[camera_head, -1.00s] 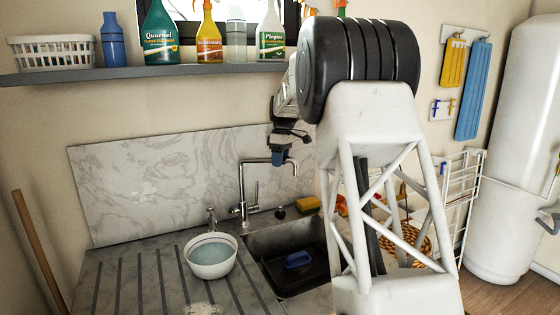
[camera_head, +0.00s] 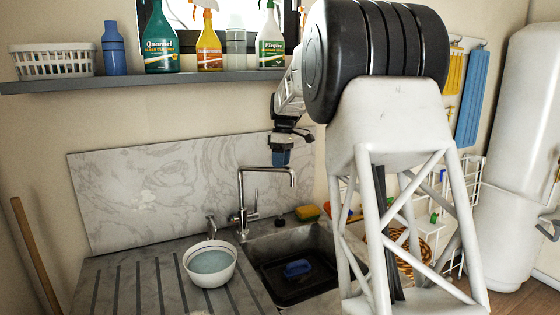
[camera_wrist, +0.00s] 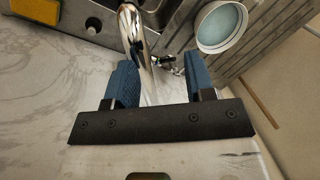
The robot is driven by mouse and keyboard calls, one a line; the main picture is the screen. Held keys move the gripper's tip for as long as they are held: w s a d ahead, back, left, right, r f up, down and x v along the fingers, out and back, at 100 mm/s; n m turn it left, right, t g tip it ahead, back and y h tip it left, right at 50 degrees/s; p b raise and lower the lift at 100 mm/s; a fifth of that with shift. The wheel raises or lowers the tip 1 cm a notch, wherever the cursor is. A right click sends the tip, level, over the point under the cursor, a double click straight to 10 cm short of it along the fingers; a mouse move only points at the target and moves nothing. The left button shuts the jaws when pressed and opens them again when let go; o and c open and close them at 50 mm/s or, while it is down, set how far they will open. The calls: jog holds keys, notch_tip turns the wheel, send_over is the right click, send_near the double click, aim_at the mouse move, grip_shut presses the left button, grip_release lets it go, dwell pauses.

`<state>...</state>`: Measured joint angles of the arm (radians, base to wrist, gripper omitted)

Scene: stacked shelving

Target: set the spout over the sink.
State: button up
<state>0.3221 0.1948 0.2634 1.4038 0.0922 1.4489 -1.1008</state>
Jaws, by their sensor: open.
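The chrome tap has a tall upright and a spout (camera_head: 268,168) that runs to the right, its end bent downward. In the head view the spout's end is above the back part of the sink (camera_head: 318,236); I cannot tell its exact depth over the basin. My gripper (camera_head: 281,158) points down at the spout, near its outer half. In the wrist view, my open gripper (camera_wrist: 162,72) has its blue fingers on either side of the chrome spout (camera_wrist: 137,38). The spout passes between them, closer to the left finger. I cannot tell whether either finger touches it.
A white bowl of water (camera_head: 210,265) stands on the drainer left of the sink. A blue brush or sponge (camera_head: 298,268) lies in a dark tray in the basin. A yellow sponge (camera_head: 307,212) lies behind the sink. A shelf of bottles (camera_head: 200,78) hangs above.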

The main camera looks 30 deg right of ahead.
jog(key=s+a, duration=0.3)
jog(key=s, duration=0.8)
jog(key=shift+s+a+r, duration=0.2)
jog(key=shift+r, duration=0.2)
jog(key=c, duration=0.4)
jog(key=shift+w+a+r+n, duration=0.3)
jog(key=shift+a+n, duration=0.05)
jog(key=shift+n, duration=0.15)
jog(key=c, duration=0.5)
jog(key=w+a+r+n+t+h, duration=0.1)
jog(key=w+a+r+n, duration=0.1)
jog(key=n, duration=0.2)
jog(key=w+a+r+n+t+h, duration=0.1)
jog(key=w+a+r+n+h, duration=0.1)
jog(key=a+r+n, duration=0.1)
jog(key=w+a+r+n+t+h, duration=0.1)
jog(key=w+a+r+n, duration=0.1)
jog(key=n, duration=0.4)
jog(key=shift+w+a+r+h, duration=0.35)
jog(key=shift+w+a+h, duration=0.1)
jog(key=shift+w, duration=0.15)
grip_shut()
